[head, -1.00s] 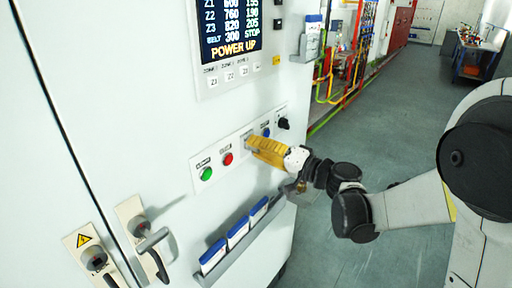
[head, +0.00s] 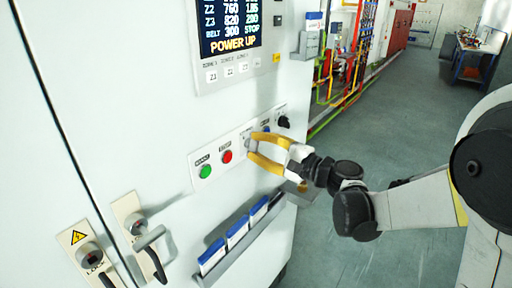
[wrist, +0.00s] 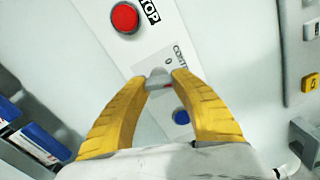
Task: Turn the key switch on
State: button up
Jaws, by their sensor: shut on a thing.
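The key switch (wrist: 160,77) is a small grey piece with a bit of red, on the white label strip beside a "0" mark in the wrist view. In the head view its grey part (head: 251,144) shows on the button panel of the white cabinet. My gripper (wrist: 159,80) has its yellow fingers closed on the key switch from both sides. In the head view my gripper (head: 254,147) reaches the panel from the right. The fingertips cover part of the switch, and I cannot tell its exact angle.
On the panel, a green button (head: 205,171) and a red button (head: 226,156) sit left of the switch. A blue button (wrist: 181,116) and a black knob (head: 284,121) are on its other side. A display (head: 230,25) above reads "POWER UP". Blue-and-white binders (head: 238,232) stand below.

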jog(key=shift+m, duration=1.2)
jog(key=o, duration=1.2)
jog(key=v, duration=1.2)
jog(key=shift+s+a+f, duration=0.1)
